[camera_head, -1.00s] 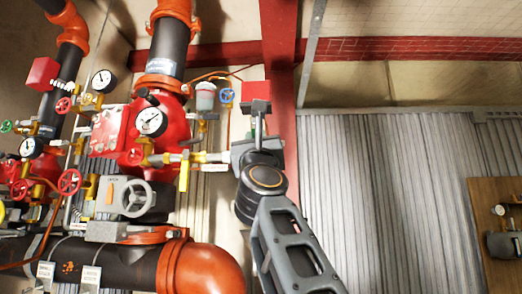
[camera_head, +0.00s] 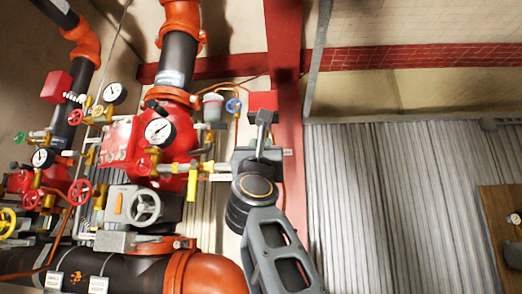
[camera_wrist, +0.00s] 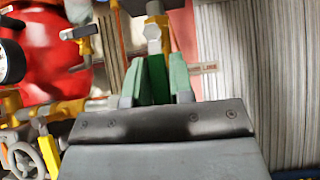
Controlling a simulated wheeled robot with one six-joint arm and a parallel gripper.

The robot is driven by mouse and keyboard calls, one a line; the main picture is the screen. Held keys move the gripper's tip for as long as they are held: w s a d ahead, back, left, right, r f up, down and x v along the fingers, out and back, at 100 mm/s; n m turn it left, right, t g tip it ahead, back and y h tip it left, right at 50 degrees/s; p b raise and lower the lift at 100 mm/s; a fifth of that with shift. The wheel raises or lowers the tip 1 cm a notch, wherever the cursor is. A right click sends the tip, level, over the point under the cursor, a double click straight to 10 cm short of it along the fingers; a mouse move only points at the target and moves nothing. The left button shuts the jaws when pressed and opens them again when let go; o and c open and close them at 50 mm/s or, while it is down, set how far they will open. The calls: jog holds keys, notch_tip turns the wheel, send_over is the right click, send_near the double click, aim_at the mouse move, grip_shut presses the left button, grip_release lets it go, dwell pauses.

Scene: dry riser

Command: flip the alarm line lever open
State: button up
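My gripper (camera_wrist: 158,66) is seen from behind in the wrist view, with green-padded fingers spread apart. A green bar (camera_wrist: 157,82), which looks like a lever handle, stands upright between the fingers below a brass fitting with a hex nut (camera_wrist: 153,36). A gap shows beside the bar, so the fingers do not look closed on it. A small tag (camera_wrist: 203,69) ending in "LINE" sits just right of the fingers. In the head view my gripper (camera_head: 262,140) is under the red box (camera_head: 263,101) and hides the lever; the tag (camera_head: 288,152) shows beside it.
Left of my gripper are the red valve body (camera_head: 120,140) with gauges, a yellow-handled lever (camera_head: 192,184), the grey handwheel (camera_head: 145,207) and the orange elbow (camera_head: 215,270). A red post (camera_head: 284,40) stands behind. Corrugated wall (camera_head: 390,200) lies right.

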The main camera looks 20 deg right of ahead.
jog(key=o, duration=0.3)
jog(key=shift+w, duration=0.1)
jog(key=shift+o, duration=0.2)
jog(key=shift+f, duration=0.1)
jog(key=shift+f, duration=0.15)
jog(key=b+v, duration=0.9)
jog(key=v, duration=0.4)
jog(key=shift+s+a, duration=0.15)
jog(key=shift+s, duration=0.1)
jog(key=shift+f, duration=0.1)
